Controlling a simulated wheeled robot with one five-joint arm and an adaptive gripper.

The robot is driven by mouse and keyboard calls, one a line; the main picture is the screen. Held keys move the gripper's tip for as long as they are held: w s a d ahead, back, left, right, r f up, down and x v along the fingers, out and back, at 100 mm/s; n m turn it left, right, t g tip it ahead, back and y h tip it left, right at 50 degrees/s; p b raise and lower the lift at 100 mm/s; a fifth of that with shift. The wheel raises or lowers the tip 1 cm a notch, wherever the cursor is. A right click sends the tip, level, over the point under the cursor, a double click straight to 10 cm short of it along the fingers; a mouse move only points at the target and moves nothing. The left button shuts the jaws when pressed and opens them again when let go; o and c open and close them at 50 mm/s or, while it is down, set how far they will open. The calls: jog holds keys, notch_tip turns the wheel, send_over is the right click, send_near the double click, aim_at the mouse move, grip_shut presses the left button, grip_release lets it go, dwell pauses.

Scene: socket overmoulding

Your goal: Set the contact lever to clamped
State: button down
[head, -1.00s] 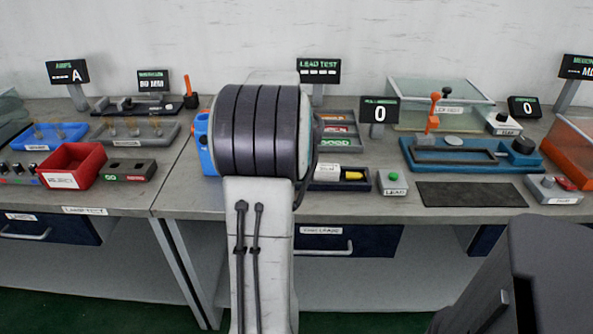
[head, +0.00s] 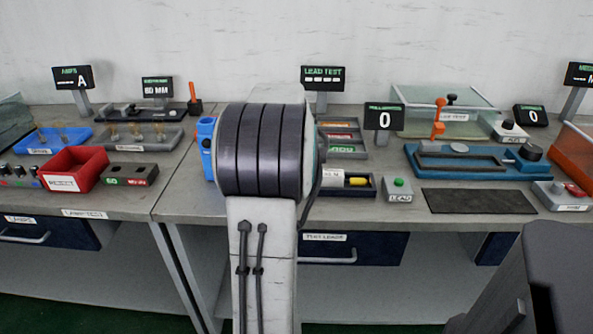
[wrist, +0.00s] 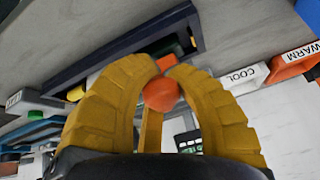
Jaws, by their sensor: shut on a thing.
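In the head view my own arm covers the gripper and the knob. Two other orange handles show there: an upright one (head: 192,92) at the back left, and one (head: 439,118) on the blue fixture (head: 480,162) at the right.
A dark tray (head: 373,185) with a yellow piece and a grey box with a green button (head: 398,190) lie right of my arm. A red bin (head: 75,169) stands left. COOL (wrist: 243,76) and WARM (wrist: 294,62) labelled blocks are close to the right finger.

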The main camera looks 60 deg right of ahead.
jog(key=shift+w+a+f, duration=0.1)
jog(key=shift+a, duration=0.05)
jog(key=c, duration=1.5)
grip_release()
jog(key=shift+a, duration=0.1)
jog(key=o, duration=0.6)
jog(key=shift+c, duration=0.2)
jog(key=v, duration=1.2)
